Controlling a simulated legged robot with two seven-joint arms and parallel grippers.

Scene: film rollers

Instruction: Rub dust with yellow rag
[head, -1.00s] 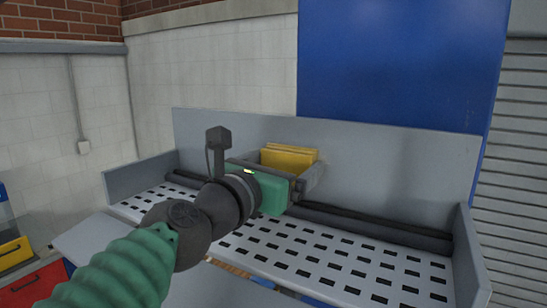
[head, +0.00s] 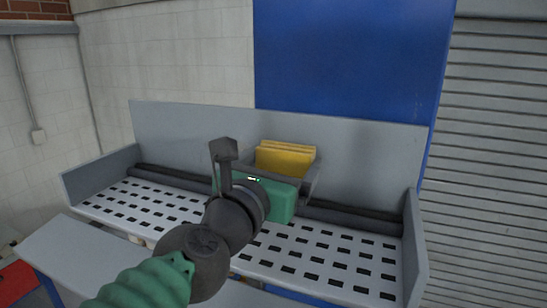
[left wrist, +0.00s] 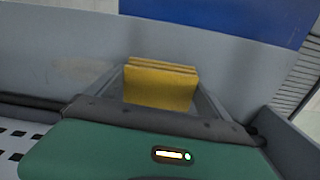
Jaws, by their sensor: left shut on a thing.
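The yellow rag (head: 285,158) is a folded, layered block held between the fingers of my left gripper (head: 284,174). The rag also shows in the left wrist view (left wrist: 160,87), with a finger on each side. It is in front of the grey back panel (head: 180,130); I cannot tell whether it touches the panel. A faint brownish smudge, possibly dust, shows on the panel left of the rag in the left wrist view (left wrist: 75,69). My right gripper is not in view.
A perforated grey tray (head: 330,262) lies below my left gripper, with dark rollers (head: 355,222) along its back. Grey side walls (head: 100,172) close both ends. A blue panel (head: 350,60) and a ribbed shutter (head: 490,170) stand behind.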

